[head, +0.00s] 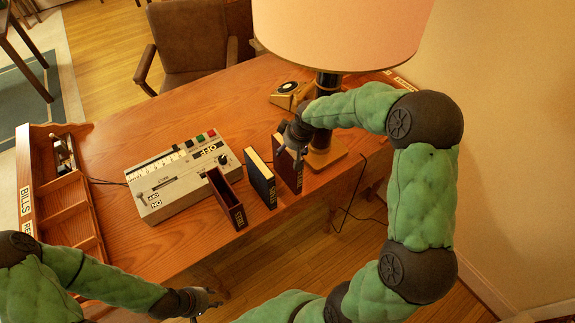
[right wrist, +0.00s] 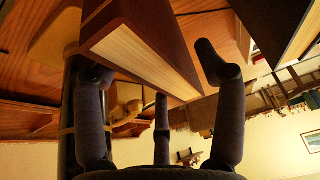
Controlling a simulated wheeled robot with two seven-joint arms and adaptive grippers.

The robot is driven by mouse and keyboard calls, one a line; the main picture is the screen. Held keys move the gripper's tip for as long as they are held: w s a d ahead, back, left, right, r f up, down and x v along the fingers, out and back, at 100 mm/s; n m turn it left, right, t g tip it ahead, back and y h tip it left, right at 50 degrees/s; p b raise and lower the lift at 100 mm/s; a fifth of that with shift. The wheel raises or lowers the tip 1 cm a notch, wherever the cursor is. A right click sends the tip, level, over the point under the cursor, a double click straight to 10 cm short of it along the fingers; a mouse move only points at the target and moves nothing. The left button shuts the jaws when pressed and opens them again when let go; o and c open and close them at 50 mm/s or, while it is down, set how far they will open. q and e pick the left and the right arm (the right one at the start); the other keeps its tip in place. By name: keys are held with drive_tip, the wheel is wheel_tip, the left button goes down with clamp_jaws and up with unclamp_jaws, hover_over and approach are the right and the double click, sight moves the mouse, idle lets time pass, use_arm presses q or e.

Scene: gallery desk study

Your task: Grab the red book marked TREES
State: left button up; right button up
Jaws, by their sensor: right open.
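A dark red book (head: 287,172) stands upright near the desk's front edge, right of a black book (head: 260,178). Its spine lettering is too small to read. My right gripper (head: 295,134) is over the top of this red book, hiding part of it. In the right wrist view, the red book with cream pages (right wrist: 150,58) lies between the spread fingers of my right gripper (right wrist: 152,70), which is open.
A cream control box (head: 175,177) with buttons sits left of the books. A large lamp (head: 340,35) stands close behind my right gripper, its base beside the red book. A telephone (head: 289,92) is behind. A wooden compartment tray (head: 72,205) fills the left end. The back middle is clear.

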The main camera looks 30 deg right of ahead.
clamp_jaws()
idle(0.3)
drive_tip(key=shift+r, duration=0.2)
